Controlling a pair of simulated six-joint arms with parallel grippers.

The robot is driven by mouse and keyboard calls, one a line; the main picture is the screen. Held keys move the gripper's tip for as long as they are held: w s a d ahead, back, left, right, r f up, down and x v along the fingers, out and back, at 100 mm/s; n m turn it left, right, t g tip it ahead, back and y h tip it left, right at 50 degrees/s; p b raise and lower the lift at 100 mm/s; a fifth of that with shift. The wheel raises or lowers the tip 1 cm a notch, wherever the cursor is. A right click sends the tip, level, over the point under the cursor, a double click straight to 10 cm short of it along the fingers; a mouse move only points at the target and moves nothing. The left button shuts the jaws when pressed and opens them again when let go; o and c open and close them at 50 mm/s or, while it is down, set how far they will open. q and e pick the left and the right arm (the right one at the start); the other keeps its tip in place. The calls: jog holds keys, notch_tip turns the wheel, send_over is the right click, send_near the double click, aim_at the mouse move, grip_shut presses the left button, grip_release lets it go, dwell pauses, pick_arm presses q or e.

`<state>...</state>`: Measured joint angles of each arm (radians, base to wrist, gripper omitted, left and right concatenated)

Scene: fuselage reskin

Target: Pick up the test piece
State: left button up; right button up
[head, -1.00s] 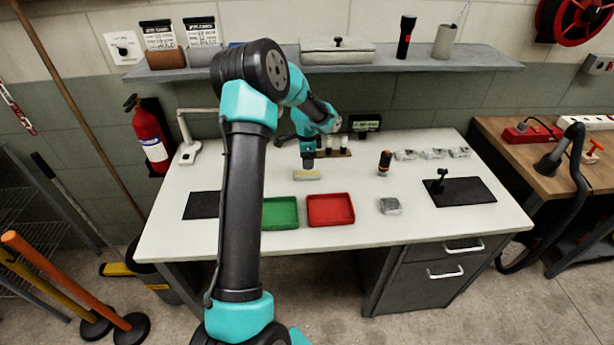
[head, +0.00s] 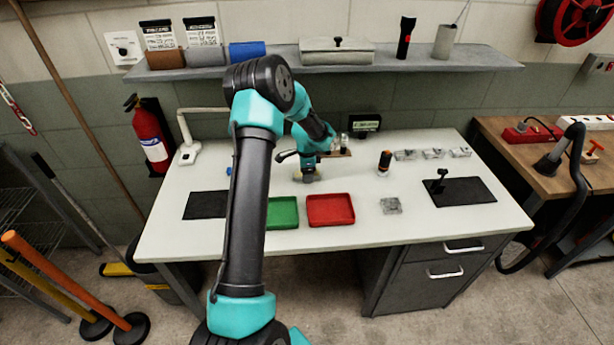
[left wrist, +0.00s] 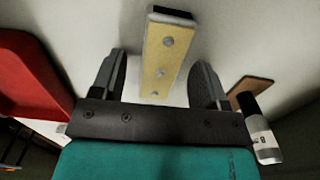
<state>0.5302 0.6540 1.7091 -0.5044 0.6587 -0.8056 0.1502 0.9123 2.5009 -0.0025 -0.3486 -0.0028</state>
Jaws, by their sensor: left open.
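The test piece looks like a yellow strip with a row of three round grey fasteners, shown in the left wrist view (left wrist: 157,65). In the head view only its pale edges (head: 317,177) show on the white table, mostly hidden under my left gripper (head: 309,174). My left gripper is open, with one finger on each side of the strip in the left wrist view. Gaps show between the strip and both fingers. My right gripper is not in view.
A red tray (head: 331,222) and a green tray (head: 283,225) lie in front. A small rack with vials (head: 343,151) stands close to the right of my gripper. An orange-and-black tool (head: 384,163) and a clear box (head: 390,206) are farther right.

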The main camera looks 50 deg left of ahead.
pick_arm(q)
jog(key=shift+f, duration=0.15)
dwell(0.3)
jog(key=c, duration=1)
jog(key=shift+c, duration=0.2)
jog(key=shift+r, duration=0.85)
notch_tip(320, 180, up, 2)
jog(key=shift+r, duration=0.1)
jog(key=s+d, duration=0.3)
jog(key=d, duration=0.1)
jog(key=s+d, duration=0.4)
jog(key=s+d+r, duration=0.1)
jog(key=s+d, duration=0.2)
jog(key=d, duration=0.1)
jog(key=shift+s, duration=0.3)
